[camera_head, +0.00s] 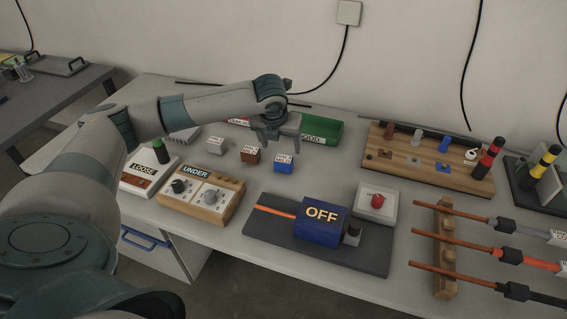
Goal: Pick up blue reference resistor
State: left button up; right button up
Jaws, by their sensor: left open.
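The blue resistor block (284,167), with a white label on its top, stands on the grey table in the head view. My left gripper (281,147) is open and points down, just above and behind the blue block in the picture. Nothing shows between its fingers, and I cannot tell the exact gap to the block. A brown block (250,156) and a grey block (215,146) with similar labels stand in a row to the left of the blue one. My right gripper is not in view.
A green tray (322,131) lies behind my gripper. A wooden board (430,160) with pegs stands to the right. An "UNDER" dial box (200,195), a blue "OFF" box (321,219) and a red-button box (376,205) stand nearer. Cables (470,242) lie on a wooden rack at right.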

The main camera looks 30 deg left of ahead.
pick_arm(q)
send_over(283, 159)
jog(key=s+d, duration=0.1)
jog(key=s, duration=0.1)
notch_tip(283, 159, down, 5)
jog(key=shift+d+f+p, duration=0.15)
jog(key=shift+f+p, duration=0.05)
jog(key=shift+p, duration=0.25)
jog(key=shift+w+f, duration=0.2)
jog(key=shift+f, duration=0.4)
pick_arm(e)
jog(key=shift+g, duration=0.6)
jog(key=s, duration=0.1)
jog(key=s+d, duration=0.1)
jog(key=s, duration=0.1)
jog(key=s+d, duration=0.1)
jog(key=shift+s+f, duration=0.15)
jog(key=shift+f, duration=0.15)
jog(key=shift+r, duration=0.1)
